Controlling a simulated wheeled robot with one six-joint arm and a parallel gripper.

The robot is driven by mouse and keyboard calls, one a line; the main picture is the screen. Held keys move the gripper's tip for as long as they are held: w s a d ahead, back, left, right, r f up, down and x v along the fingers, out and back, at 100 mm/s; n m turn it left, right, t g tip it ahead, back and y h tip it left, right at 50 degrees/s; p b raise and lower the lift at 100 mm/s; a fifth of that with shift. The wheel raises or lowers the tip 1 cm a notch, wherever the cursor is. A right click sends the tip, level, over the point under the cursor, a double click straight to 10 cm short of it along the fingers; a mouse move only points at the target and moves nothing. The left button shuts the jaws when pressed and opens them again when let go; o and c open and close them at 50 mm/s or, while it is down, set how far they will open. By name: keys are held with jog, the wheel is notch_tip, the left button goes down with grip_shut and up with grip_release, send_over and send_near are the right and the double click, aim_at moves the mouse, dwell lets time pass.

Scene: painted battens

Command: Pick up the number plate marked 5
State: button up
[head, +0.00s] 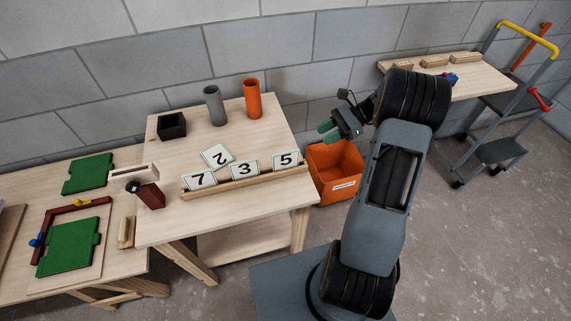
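The number plate marked 5 (286,160) is a white card with a dark digit. It stands at the right end of a wooden rack (232,186) on the middle table. Plates marked 3 (244,169) and 7 (200,179) stand to its left in the same rack.
The middle table (240,218) also holds a black box (171,125), a grey cylinder (214,106) and an orange cylinder (253,99). A dark red block (151,196) is at its left. The orange bin (337,172) stands beside it.

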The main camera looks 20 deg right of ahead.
aim_at(289, 154)
jog(key=shift+y, duration=0.3)
jog(key=x, duration=0.5)
jog(key=p+x, duration=0.1)
jog(key=x, duration=0.1)
jog(key=shift+w+a+f, duration=0.2)
jog(key=shift+f, duration=0.3)
jog(key=shift+f+p+x, duration=0.1)
jog(key=shift+p+x, duration=0.2)
jog(key=shift+x, duration=1.1)
jog(key=shift+f+p+x, duration=0.15)
jog(key=shift+p+x, duration=0.15)
jog(key=shift+x, duration=1.1)
jog(key=shift+d, duration=0.1)
jog(key=shift+c, duration=0.4)
grip_shut()
